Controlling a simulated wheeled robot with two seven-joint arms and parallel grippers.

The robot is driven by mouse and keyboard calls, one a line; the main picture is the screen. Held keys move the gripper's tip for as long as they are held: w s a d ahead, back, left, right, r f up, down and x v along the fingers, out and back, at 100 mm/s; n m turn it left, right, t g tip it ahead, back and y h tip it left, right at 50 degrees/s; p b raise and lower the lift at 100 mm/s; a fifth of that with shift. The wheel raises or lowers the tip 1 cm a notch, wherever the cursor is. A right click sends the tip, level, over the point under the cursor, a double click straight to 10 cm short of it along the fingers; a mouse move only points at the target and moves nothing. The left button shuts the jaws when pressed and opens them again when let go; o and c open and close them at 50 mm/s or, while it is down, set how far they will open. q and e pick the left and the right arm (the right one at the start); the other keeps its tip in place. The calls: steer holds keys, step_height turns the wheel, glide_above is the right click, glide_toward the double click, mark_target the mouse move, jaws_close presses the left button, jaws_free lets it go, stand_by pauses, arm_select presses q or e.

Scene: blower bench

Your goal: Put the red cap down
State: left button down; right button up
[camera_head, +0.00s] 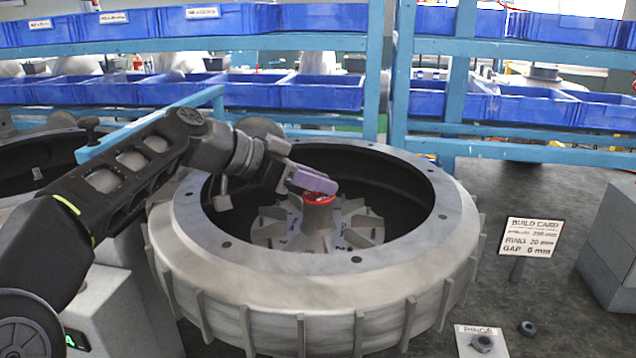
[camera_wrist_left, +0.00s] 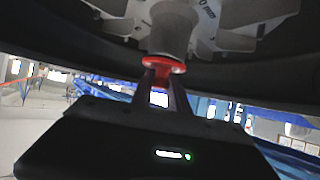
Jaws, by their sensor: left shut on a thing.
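The red cap (camera_head: 317,199) is at the top of the grey central hub (camera_head: 318,222) of the bladed wheel inside the round blower housing (camera_head: 300,290). My left gripper (camera_head: 314,184), with purple-grey fingers, is shut on the red cap from the left and above. In the left wrist view the red cap (camera_wrist_left: 164,66) sits between the fingertips and against the end of the hub (camera_wrist_left: 172,30). Whether it rests fully on the hub cannot be told. The fingers hide part of the cap in the head view. My right gripper is not in view.
A build card (camera_head: 530,238) stands on the dark bench at the right. A rings card (camera_head: 480,341) and a small dark ring (camera_head: 527,327) lie at the front right. A grey block (camera_head: 612,250) is at the right edge. Blue bins (camera_head: 325,92) line the rack behind.

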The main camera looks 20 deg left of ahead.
arm_select(q)
steer(key=shift+f, duration=0.2)
steer(key=c, duration=1.3)
jaws_free()
steer(key=shift+r, duration=0.2)
steer(key=v, duration=1.2)
steer(key=shift+b, duration=0.3)
